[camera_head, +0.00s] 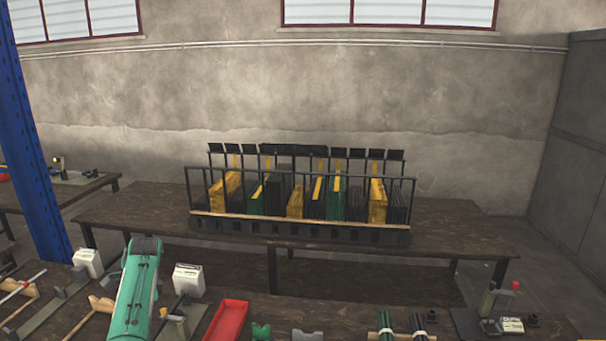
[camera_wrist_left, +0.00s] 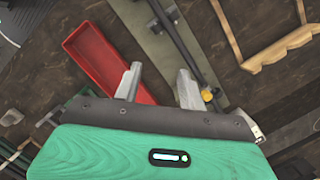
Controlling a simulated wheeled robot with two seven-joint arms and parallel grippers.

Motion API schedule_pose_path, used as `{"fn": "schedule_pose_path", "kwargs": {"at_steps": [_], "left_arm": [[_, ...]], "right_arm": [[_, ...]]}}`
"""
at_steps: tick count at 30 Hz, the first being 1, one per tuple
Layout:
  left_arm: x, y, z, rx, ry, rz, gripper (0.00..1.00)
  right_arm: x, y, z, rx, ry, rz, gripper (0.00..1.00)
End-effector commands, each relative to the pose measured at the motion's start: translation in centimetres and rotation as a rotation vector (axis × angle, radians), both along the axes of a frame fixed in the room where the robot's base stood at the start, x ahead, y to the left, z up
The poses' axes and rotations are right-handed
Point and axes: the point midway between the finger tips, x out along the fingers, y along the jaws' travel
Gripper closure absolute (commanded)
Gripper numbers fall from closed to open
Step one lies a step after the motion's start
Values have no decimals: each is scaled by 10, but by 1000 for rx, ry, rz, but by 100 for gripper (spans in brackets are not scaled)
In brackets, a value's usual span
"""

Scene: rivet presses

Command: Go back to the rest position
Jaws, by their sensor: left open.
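My left gripper (camera_wrist_left: 159,75) shows in the left wrist view with its two pale metal fingers apart and nothing between them. It hangs above the near dark wooden bench, beside the red tray (camera_wrist_left: 108,62) and a long grey-green strip fixture (camera_wrist_left: 168,55). In the head view my green left arm reaches in at the lower left, over the near bench; its fingers are not visible there. My right gripper is in neither view.
In the head view the red tray (camera_head: 226,321) lies right of my arm, with a white box (camera_head: 188,280) close by. Bundled dark rods (camera_head: 386,326) lie further right. A far table (camera_head: 455,236) bears a rack (camera_head: 300,231) of coloured panels. A blue post (camera_head: 30,150) stands left.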

Motion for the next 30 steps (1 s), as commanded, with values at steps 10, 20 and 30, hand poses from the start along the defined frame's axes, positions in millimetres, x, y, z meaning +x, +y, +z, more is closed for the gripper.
{"fn": "schedule_pose_path", "kwargs": {"at_steps": [10,20,30], "left_arm": [[-23,1,-33,46,-46,76,59],[-67,-6,-78,107,-130,183,59],[-162,-43,-131,134,-294,334,59]], "right_arm": [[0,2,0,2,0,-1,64],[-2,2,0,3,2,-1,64],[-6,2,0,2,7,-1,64]]}}
